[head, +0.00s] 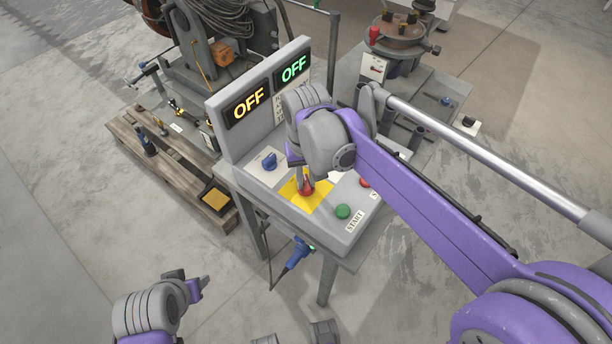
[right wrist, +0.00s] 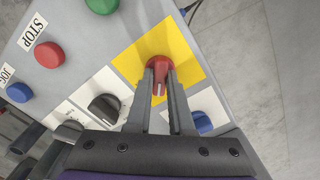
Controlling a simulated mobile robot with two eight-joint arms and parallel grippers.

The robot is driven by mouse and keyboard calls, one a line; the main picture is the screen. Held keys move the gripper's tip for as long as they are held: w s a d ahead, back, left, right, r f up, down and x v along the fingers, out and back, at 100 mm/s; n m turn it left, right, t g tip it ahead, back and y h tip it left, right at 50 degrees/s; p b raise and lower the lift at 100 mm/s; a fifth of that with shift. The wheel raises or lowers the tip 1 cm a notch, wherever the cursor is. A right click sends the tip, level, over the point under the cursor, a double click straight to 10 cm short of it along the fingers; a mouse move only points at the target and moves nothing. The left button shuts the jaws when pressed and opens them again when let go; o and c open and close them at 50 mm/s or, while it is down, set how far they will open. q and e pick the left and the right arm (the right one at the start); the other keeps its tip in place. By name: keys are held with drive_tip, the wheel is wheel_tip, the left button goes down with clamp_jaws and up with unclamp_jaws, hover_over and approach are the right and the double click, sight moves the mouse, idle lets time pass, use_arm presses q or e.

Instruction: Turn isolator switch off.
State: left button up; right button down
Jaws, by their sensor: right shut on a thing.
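The isolator switch is a red rotary knob (head: 306,189) on a yellow plate (head: 315,199) on the sloped grey control panel. In the right wrist view the red knob (right wrist: 159,72) sits on the yellow plate (right wrist: 190,55), its white pointer line lying between the fingers. My right gripper (right wrist: 161,80) is shut on the red knob from above. In the head view the right gripper (head: 306,180) partly hides the knob. My left gripper (head: 196,288) is at the lower left, away from the panel; its jaws are too unclear to judge. Two displays (head: 246,104) (head: 293,69) read OFF.
The panel also has a blue knob (head: 269,160), a green START button (head: 343,211) and a red STOP button (right wrist: 49,54). A wooden pallet (head: 175,165) stands left of the panel. The floor in front is mostly clear.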

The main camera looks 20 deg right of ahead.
sight(306, 182)
drive_tip(key=n, duration=0.4)
drive_tip(key=shift+n+p, duration=0.3)
drive_tip(key=shift+n, duration=1.9)
drive_tip(key=c, duration=0.8)
unclamp_jaws()
wheel_tip(306, 182, up, 11)
drive_tip(key=p, duration=0.1)
drive_tip(key=shift+f, duration=0.15)
